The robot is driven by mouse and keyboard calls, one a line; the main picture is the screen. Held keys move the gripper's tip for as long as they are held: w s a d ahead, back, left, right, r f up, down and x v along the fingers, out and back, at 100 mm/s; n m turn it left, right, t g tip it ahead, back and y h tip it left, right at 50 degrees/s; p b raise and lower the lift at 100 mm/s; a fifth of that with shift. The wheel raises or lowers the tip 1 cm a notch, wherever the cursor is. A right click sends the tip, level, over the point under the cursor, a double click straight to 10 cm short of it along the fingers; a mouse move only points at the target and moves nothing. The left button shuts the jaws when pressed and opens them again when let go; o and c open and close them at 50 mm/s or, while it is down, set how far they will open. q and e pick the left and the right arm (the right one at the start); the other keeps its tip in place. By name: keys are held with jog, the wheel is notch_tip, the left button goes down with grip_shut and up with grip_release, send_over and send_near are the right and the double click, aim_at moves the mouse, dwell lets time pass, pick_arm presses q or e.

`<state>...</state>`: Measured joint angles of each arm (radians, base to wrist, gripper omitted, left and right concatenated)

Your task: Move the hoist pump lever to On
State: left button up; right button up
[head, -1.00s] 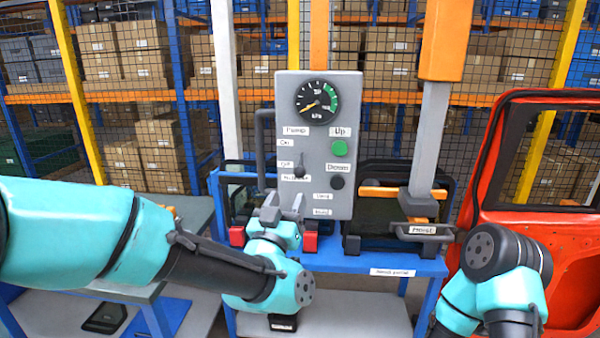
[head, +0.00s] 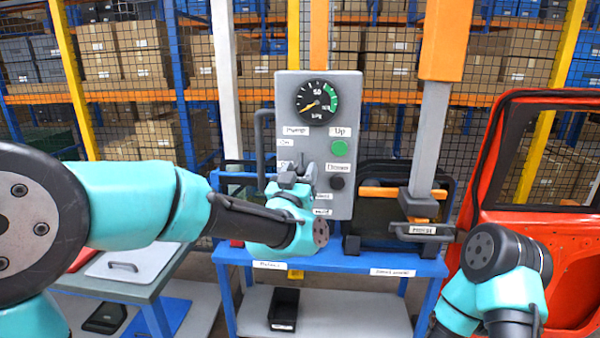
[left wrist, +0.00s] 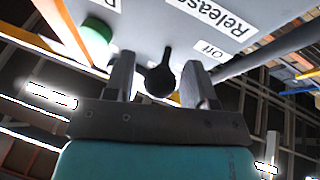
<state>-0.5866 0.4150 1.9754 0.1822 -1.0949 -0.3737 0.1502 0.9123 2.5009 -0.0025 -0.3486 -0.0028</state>
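The grey control panel (head: 290,110) stands upright at the centre of the head view, with a Pump label and On above Off on its left side. The pump lever (left wrist: 160,78) is a black knob on a stalk in the left wrist view, near the Off label (left wrist: 211,57). In the head view my gripper mostly hides it. My left gripper (head: 293,175) is at the lower left of the panel. In the left wrist view its fingers (left wrist: 159,85) are apart, one on each side of the lever, with gaps visible. My right arm is at lower right; its gripper is not visible.
A round gauge (head: 317,102), a green Up button (head: 339,148) and a black Down button (head: 337,183) are on the panel. A hoist handle (head: 422,232) is to its right. A red door (head: 545,235) stands at far right. A blue bench (head: 345,263) is below.

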pick_arm(q)
grip_shut()
dwell(0.5)
